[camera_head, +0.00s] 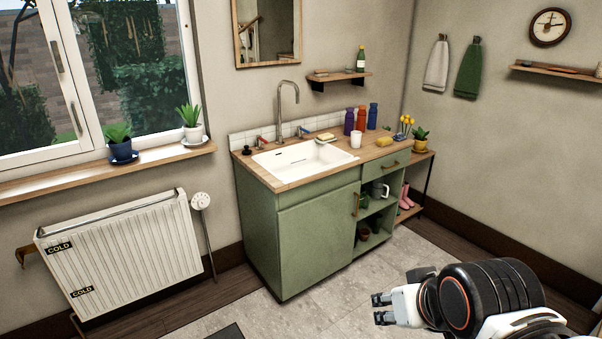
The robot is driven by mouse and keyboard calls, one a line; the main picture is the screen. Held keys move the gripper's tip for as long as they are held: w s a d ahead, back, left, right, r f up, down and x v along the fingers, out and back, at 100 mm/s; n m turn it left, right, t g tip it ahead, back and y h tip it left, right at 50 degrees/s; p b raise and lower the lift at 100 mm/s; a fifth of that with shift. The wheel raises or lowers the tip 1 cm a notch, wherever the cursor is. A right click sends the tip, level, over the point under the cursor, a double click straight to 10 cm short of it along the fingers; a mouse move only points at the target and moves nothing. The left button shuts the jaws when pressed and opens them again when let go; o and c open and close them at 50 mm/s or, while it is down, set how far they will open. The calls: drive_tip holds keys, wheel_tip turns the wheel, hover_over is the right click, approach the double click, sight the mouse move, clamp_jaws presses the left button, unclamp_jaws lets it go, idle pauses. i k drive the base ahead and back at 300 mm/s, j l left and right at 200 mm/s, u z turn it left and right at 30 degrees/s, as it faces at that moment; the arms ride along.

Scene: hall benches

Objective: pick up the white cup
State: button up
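The white cup (356,139) stands upright on the wooden top of the green sink cabinet, just right of the white sink (303,160). My gripper (379,308) is at the lower middle right, over the floor, in front of the cabinet and well apart from the cup. Its two dark fingertips are spread with a gap between them, and nothing shows in it. Another pale mug (380,189) stands on the cabinet's open shelf.
Blue, red and purple bottles (361,118) stand behind the cup. A yellow sponge (384,142) and a flower pot (420,139) are to its right. The tap (287,100) rises behind the sink. The tiled floor (330,290) before the cabinet is clear. A radiator (125,255) is at left.

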sight(356, 140)
drive_tip(key=i+j+z, duration=0.1)
drive_tip(key=i, duration=0.45)
drive_tip(key=i+j, duration=0.25)
drive_tip(key=i, duration=0.25)
drive_tip(key=i+j+z, duration=0.15)
drive_tip(key=i, duration=0.4)
drive_tip(key=i+j, duration=0.3)
drive_tip(key=i, duration=0.2)
drive_tip(key=i+j+z, duration=0.15)
drive_tip(key=i, duration=0.35)
drive_tip(key=i+z, duration=0.1)
drive_tip(key=i, duration=0.1)
